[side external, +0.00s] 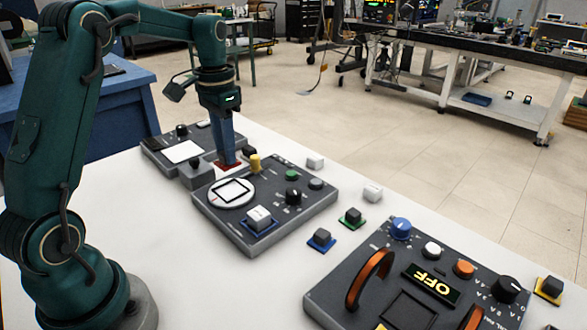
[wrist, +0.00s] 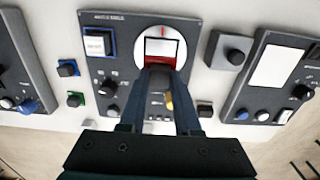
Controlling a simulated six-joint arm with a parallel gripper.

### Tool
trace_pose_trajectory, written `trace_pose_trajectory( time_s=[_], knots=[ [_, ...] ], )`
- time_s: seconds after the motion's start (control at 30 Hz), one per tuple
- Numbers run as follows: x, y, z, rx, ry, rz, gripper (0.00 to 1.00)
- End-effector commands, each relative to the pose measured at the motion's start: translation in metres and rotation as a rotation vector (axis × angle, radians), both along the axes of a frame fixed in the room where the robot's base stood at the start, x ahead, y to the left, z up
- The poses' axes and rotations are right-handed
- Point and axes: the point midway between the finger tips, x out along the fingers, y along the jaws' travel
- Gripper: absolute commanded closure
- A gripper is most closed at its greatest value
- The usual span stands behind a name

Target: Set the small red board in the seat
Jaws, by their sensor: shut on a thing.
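My gripper (side external: 227,161) points straight down and is shut on the dark block on top of the small red board (side external: 234,167). In the wrist view, the block sits between my fingers (wrist: 160,78), and red edges of the board (wrist: 148,63) show around it. The seat is a black square outline on a white round disc (side external: 247,184) on the middle panel. In the wrist view, the board overlaps the near part of the disc (wrist: 141,50). The fingers and block hide part of the board. Its exact height above the panel is hard to tell.
The middle panel (side external: 277,222) also bears a blue-edged board (side external: 258,217), a yellow knob (side external: 255,163) and dark knobs. A grey box (side external: 194,178) with a knob stands close beside it. Loose green (side external: 351,218) and blue (side external: 321,240) boards lie right. The OFF panel (side external: 329,297) has orange handles.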

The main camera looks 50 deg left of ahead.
Motion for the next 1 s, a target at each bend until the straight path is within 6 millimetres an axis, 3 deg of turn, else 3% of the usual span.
trace_pose_trajectory(
  time_s=[0.6,1.0],
  knots=[
    [-0.001,0.0,-0.047,-0.001,0.002,0.006,1.0],
    [-0.001,0.001,-0.057,-0.001,0.001,0.006,1.0]
  ],
)
